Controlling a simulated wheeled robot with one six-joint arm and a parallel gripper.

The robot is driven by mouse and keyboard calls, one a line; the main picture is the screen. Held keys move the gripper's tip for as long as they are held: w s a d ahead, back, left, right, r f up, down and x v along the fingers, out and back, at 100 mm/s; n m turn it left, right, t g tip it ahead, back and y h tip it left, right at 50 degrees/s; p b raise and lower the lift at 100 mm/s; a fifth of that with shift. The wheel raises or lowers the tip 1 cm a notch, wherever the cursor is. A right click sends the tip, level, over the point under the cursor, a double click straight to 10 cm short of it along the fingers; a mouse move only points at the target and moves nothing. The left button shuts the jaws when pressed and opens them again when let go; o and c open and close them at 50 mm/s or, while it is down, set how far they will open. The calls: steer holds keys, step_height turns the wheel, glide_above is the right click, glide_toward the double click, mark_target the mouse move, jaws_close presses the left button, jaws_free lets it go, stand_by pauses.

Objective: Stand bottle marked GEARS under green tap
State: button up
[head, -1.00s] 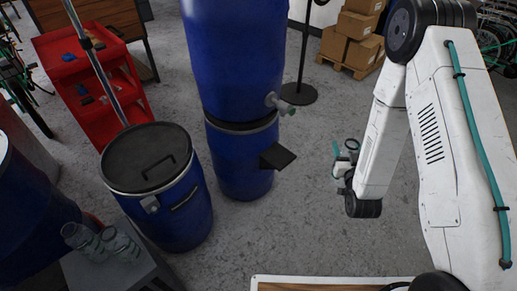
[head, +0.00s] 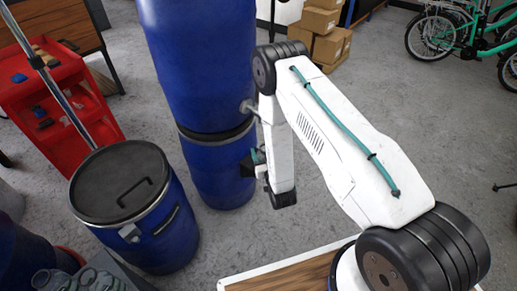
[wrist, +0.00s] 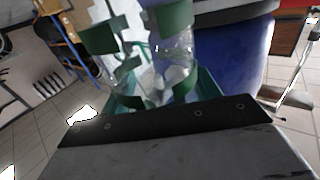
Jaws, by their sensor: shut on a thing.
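My gripper (wrist: 165,95), with teal fingers, is shut on a clear bottle (wrist: 172,52) with green parts in the wrist view. No lettering can be read on it. In the head view my forearm mostly hides the gripper (head: 261,172) and the bottle. They are beside the lower blue drum (head: 208,170), close to the small black shelf (head: 247,166) on its front. I cannot tell whether the bottle touches the shelf. The tap's grey fitting (head: 248,106) shows on the upper drum (head: 198,55); my arm hides its outlet and handle.
A lidded blue drum (head: 150,240) stands left of the stacked drums. Clear bottles (head: 88,279) stand at the lower left. A red tool cart (head: 45,100) is at left. Cardboard boxes (head: 325,30) and bikes (head: 440,35) are behind. The floor at right is mostly clear.

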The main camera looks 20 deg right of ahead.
steer(key=w+d+f, duration=0.1)
steer(key=w+f, duration=0.1)
steer(key=w, duration=0.4)
steer(key=w+d+f, duration=0.1)
steer(key=w+f, duration=0.1)
steer(key=w, duration=0.5)
steer(key=shift+w+f, duration=0.15)
steer(key=shift+f, duration=0.15)
steer(key=o, duration=0.9)
steer(key=shift+f, duration=0.15)
steer(key=shift+o, duration=0.2)
steer(key=s, duration=1.2)
